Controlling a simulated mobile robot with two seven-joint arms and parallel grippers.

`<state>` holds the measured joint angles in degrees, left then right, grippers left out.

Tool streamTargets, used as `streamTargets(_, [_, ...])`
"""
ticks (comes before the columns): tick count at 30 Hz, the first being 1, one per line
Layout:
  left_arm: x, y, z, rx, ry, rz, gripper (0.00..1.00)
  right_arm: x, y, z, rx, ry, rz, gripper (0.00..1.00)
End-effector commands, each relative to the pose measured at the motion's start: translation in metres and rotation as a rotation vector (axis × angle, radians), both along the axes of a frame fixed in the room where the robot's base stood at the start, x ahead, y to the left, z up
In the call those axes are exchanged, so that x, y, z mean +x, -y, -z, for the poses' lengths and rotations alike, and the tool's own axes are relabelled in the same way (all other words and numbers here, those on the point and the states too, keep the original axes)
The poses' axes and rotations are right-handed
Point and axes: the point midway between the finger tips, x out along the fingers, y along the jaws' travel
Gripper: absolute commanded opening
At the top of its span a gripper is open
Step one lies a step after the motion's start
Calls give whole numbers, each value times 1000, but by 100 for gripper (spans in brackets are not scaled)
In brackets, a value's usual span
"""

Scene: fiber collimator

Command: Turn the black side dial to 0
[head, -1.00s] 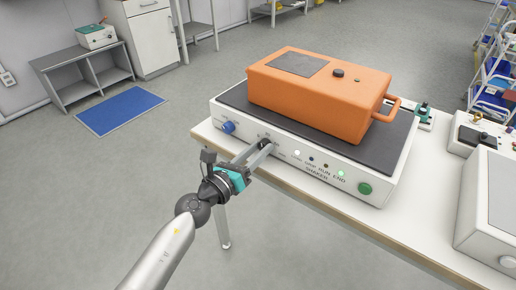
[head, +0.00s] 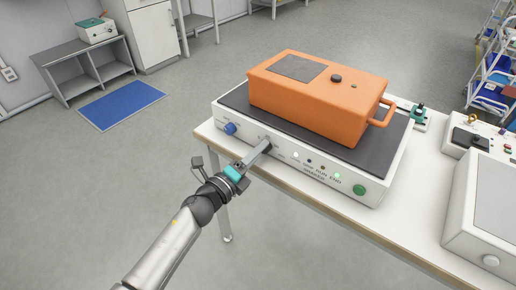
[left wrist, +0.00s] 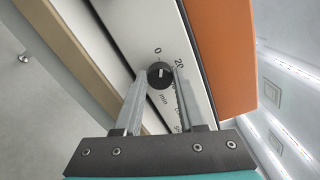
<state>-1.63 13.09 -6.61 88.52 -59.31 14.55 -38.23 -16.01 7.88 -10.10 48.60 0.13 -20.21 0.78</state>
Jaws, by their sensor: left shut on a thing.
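The black side dial (left wrist: 160,75) sits on the white front panel of the shaker (head: 316,172). In the left wrist view its short white mark runs roughly up and down the picture, with the printed 0 just above the dial and 20 to the upper right. My left gripper (head: 266,147) reaches the panel from the front. In the left wrist view its two fingers (left wrist: 159,80) are shut on the dial, one on each side. In the head view the fingertips mostly hide the dial. My right gripper is not in view.
An orange box (head: 318,95) with a handle stands on the shaker's dark top. A blue knob (head: 230,128) and a green button (head: 359,190) are on the same panel. Another white device (head: 490,215) stands on the table at right. The floor in front is clear.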

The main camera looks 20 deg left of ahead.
Motion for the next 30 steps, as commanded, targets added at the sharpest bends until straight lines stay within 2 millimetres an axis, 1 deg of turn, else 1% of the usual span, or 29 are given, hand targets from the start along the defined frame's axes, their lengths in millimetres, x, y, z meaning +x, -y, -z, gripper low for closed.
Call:
streamTargets(6, [0, 0, 0, -114, -43, 0, 0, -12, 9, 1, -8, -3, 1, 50])
streamTargets(12, [0, 0, 0, -172, -62, 0, 0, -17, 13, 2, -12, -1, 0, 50])
streamTargets(28, [0, 0, 1, -195, -72, 0, 0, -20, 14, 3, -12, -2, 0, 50])
streamTargets(29, [0, 0, 1, -196, -71, 0, 40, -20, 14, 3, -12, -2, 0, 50])
streamTargets(30, [0, 0, 1, -195, -72, 0, 45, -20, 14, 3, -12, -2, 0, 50])
